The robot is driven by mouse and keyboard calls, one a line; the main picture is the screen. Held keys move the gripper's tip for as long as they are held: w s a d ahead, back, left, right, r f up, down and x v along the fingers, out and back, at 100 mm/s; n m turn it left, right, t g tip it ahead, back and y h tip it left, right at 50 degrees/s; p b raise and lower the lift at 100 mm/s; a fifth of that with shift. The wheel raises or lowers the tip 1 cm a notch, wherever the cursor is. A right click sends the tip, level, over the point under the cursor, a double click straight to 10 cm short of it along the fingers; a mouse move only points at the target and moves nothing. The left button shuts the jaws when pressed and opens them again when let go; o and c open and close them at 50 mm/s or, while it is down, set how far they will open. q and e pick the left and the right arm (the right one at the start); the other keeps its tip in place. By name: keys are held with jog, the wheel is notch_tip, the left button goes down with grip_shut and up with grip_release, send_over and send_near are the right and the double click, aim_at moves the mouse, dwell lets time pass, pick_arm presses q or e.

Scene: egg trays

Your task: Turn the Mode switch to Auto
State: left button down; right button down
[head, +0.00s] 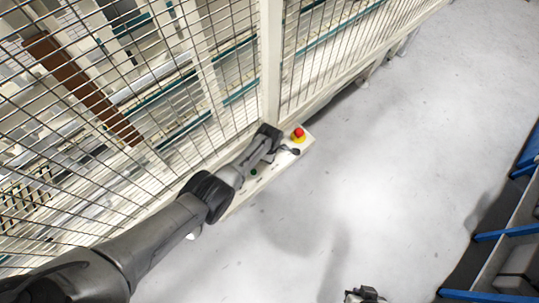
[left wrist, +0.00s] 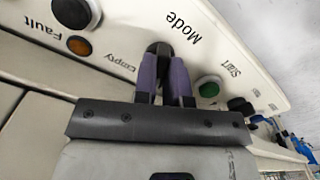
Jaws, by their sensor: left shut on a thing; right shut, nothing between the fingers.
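The Mode switch (left wrist: 158,47) is a dark knob on the pale control panel (left wrist: 120,25), beside the printed word Mode. In the left wrist view my left gripper (left wrist: 164,62) has its two purple fingers closed around the knob. The fingers hide most of it, so I cannot tell which way it points, and no Auto mark is readable. In the head view my left arm reaches from the lower left to the panel (head: 308,146) by the fence. My right gripper (head: 363,296) is at the bottom edge, shut and empty, away from the panel.
An orange lamp (left wrist: 79,45) near Fault and a green button (left wrist: 208,88) near Start flank the switch. A red and yellow emergency button (head: 298,134) sits at the panel's end. A mesh fence (head: 270,60) stands behind. Grey floor to the right is clear up to blue-edged shelving (head: 500,235).

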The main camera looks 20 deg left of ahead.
pick_arm(q)
jog(key=shift+n, duration=1.5)
jog(key=c, duration=1.2)
grip_release()
jog(key=shift+r+p, duration=0.3)
jog(key=shift+p, duration=0.05)
jog(key=shift+r+p, duration=3.65)
jog(key=shift+r, duration=2.95)
